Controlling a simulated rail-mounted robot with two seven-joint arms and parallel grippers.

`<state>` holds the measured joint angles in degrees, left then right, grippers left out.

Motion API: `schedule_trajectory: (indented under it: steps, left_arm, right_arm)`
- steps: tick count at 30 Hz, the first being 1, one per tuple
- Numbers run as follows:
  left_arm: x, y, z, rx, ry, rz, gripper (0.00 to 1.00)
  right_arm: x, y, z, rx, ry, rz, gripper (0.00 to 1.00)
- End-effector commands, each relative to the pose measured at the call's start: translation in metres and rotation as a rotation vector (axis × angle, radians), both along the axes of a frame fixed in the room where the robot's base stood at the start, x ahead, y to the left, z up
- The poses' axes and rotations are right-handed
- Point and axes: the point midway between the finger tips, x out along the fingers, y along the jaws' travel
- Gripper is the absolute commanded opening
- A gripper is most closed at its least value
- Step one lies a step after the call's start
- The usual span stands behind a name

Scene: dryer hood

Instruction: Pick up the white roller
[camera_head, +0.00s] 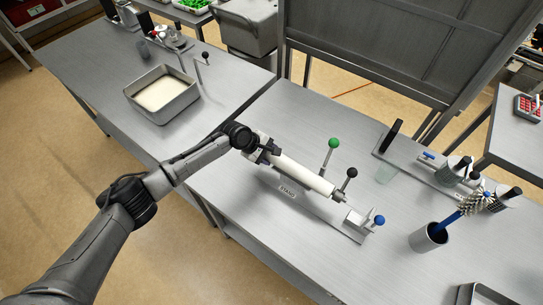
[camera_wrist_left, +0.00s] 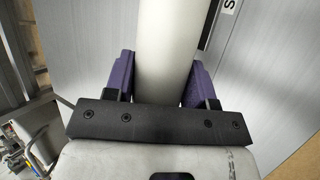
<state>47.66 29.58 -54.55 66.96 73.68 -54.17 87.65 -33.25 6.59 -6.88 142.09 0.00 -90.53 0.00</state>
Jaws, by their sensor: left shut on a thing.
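The white roller (camera_head: 302,174) lies lengthwise over a stand (camera_head: 318,212) labelled STAND on the metal table. My left gripper (camera_head: 266,150) is at the roller's upper-left end in the head view. In the left wrist view the white roller (camera_wrist_left: 168,45) runs between the two purple fingers of my left gripper (camera_wrist_left: 163,82), which are shut on it. I cannot tell whether the roller rests on the stand or is slightly above it. My right gripper is in neither view.
Green (camera_head: 333,144) and black (camera_head: 351,172) ball-topped levers stand close beside the roller, and a blue knob (camera_head: 379,220) is at its far end. A cup with a brush (camera_head: 428,237) stands to the right. A tray (camera_head: 162,94) sits on the left table.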

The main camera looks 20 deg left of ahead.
Motion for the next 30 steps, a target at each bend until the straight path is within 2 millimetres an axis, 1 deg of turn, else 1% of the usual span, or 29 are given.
schedule_trajectory:
  steps: [1,5,6,9,15,18,24,27,30]
  left_arm:
    - [0.002,0.0,0.009,-0.004,-0.006,0.001,0.02]
    - [0.002,0.0,0.03,-0.005,-0.009,0.0,0.02]
    - [0.0,-0.004,0.037,-0.005,-0.007,-0.002,0.02]
    - [-0.005,-0.025,0.047,-0.006,-0.006,-0.005,0.02]
    - [-0.015,-0.062,0.07,-0.007,-0.006,-0.004,0.02]
    - [-0.019,-0.078,0.079,-0.006,-0.006,-0.003,0.02]
    - [-0.025,-0.1,0.093,-0.004,-0.005,-0.001,0.02]
    - [-0.026,-0.103,0.097,-0.009,-0.018,-0.004,0.02]
    - [-0.023,-0.097,0.097,-0.026,-0.078,-0.016,0.02]
  right_arm:
    - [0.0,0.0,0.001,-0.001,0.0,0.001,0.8]
    - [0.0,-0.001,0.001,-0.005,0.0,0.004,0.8]
    - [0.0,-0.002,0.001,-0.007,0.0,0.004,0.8]
    - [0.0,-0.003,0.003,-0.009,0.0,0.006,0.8]
    - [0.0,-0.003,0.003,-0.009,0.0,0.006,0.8]
    - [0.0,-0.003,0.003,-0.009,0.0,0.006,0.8]
    - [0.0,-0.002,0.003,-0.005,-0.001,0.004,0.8]
    - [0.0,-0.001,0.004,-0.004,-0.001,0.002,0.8]
    - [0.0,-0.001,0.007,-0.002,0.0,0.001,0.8]
